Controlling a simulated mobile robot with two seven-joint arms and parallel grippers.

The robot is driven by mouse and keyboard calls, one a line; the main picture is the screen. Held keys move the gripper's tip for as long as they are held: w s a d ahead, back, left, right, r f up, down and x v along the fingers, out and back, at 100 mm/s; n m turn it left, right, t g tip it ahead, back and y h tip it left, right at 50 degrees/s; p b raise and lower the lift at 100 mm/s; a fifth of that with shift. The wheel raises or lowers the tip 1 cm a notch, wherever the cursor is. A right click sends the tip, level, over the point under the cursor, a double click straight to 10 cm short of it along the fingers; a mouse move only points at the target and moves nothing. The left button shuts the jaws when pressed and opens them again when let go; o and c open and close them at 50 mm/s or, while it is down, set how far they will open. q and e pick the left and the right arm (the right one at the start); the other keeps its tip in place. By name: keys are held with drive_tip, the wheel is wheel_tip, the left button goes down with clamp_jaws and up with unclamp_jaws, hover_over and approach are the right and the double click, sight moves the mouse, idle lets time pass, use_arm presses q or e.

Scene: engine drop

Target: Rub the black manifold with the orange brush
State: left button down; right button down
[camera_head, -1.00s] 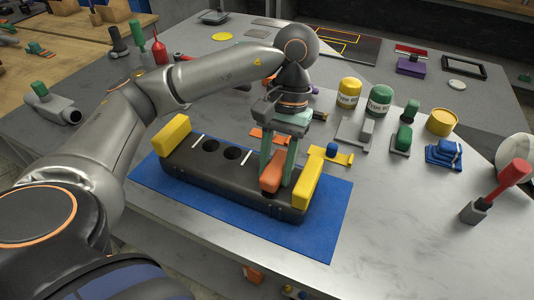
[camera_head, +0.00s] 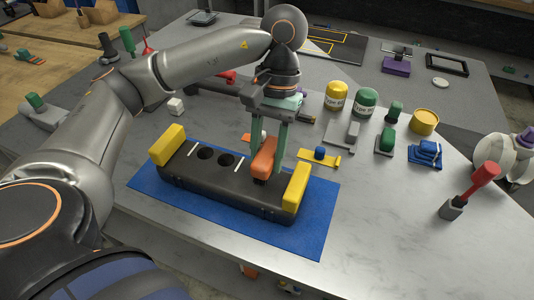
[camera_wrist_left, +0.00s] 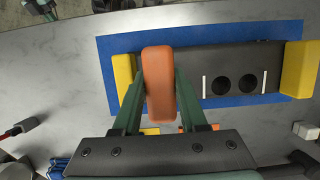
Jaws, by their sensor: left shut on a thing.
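The black manifold (camera_head: 218,188) is a long dark block with round holes and white strips on top. It lies on a blue mat (camera_head: 150,192) between two yellow end blocks, (camera_head: 296,187) on the right and one on the left. My left gripper (camera_head: 266,162) is shut on the orange brush (camera_head: 263,156), over the manifold's right part beside the right yellow block. The brush's underside looks close to the manifold's top; I cannot tell if they touch. The left wrist view shows the orange brush (camera_wrist_left: 159,82) between the green fingers, and the manifold (camera_wrist_left: 262,60). My right gripper is not in view.
A yellow bracket with a blue knob (camera_head: 320,156), two labelled jars (camera_head: 337,96), green-topped parts (camera_head: 386,140) and a blue part (camera_head: 426,153) stand behind and right. A red-handled tool (camera_head: 472,188) stands at right. The grey table in front of it is clear.

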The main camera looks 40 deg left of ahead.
use_arm(q)
drive_tip(key=shift+r, duration=0.15)
wheel_tip(320, 180, up, 3)
drive_tip(key=shift+p, duration=1.2)
